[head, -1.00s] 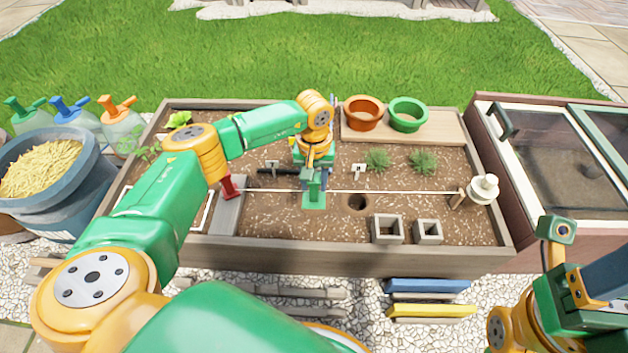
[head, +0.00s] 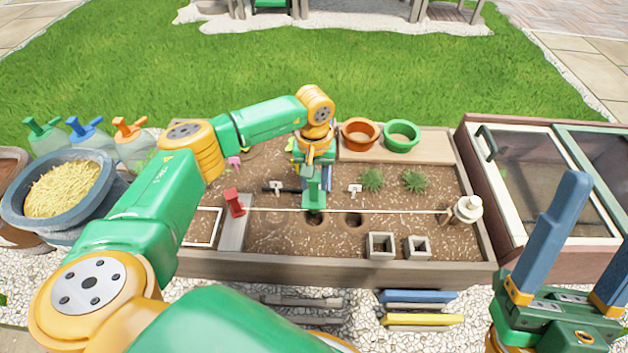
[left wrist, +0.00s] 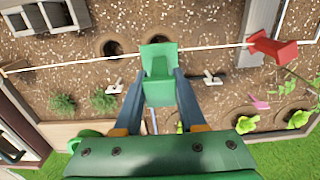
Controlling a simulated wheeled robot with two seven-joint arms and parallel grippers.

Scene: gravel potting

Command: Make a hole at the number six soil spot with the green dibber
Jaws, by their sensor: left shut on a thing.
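My left gripper (head: 314,178) is shut on the green dibber (head: 313,196) over the brown soil bed. In the head view the dibber's lower end is at the back edge of a dark round hole (head: 314,219); I cannot tell whether its tip is clear of the soil. A second hole (head: 353,220) lies to the right. In the left wrist view the dibber (left wrist: 158,76) sits between the blue fingers and partly covers one hole. Small white markers (head: 277,187) (head: 354,190) stand behind the string; their numbers are unreadable. My right gripper (head: 597,225) is open and empty at lower right.
A white string (head: 400,212) runs across the bed from a red peg (head: 233,203) to a white reel (head: 467,209). Orange (head: 360,134) and green pots (head: 401,136) stand behind. A cold frame is at right.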

